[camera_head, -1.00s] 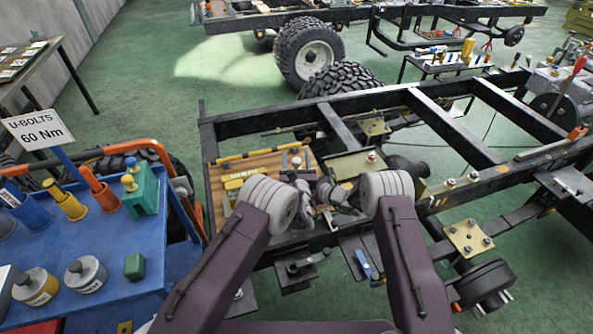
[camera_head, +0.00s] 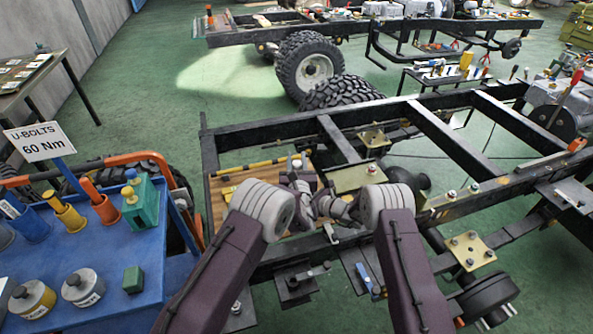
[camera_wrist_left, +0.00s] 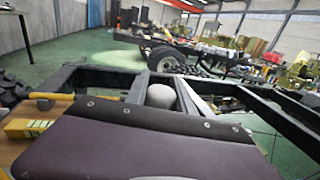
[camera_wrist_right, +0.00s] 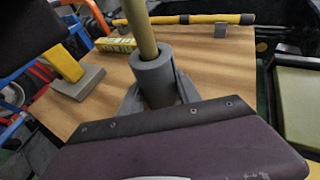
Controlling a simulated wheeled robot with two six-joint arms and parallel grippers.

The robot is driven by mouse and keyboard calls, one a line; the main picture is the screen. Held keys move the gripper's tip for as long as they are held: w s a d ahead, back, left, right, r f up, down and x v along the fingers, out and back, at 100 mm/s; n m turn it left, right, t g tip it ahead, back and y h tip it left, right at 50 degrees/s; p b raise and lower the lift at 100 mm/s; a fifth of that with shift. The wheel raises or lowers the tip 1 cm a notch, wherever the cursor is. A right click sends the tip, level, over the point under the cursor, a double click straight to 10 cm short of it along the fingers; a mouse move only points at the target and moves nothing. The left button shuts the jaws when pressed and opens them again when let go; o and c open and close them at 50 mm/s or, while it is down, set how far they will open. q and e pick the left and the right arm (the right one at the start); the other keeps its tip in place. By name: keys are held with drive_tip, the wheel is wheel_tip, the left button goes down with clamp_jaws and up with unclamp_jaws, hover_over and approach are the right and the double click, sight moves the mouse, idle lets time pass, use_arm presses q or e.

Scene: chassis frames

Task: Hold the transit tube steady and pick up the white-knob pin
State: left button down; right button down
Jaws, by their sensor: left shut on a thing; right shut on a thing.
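The transit tube appears to be the grey cylinder (camera_wrist_right: 154,78) in the right wrist view. It stands roughly upright between the fingers of my right gripper (camera_wrist_right: 158,92), which is shut on it. A tan rod (camera_wrist_right: 142,30) rises from its mouth and leaves the top of that view. In the left wrist view a pale round knob (camera_wrist_left: 161,96), likely the white-knob pin's, shows at my left gripper (camera_wrist_left: 178,98), which is shut on it. In the head view my left gripper (camera_head: 300,195) and right gripper (camera_head: 334,207) come close together; the pin and tube are hard to make out there.
A wooden board (camera_wrist_right: 225,70) lies below, with a yellow bar (camera_wrist_right: 200,18) and a yellow box (camera_wrist_right: 116,45). The black chassis frame (camera_head: 340,140) runs behind and to the right. A blue cart (camera_head: 60,265) with tools stands at left.

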drive_tip(key=c, duration=0.8)
unclamp_jaws()
use_arm(q)
wheel_tip(320, 180, up, 6)
drive_tip(key=shift+f, duration=0.1)
use_arm(e)
drive_tip(key=shift+o, duration=0.2)
drive_tip(key=shift+d, duration=0.1)
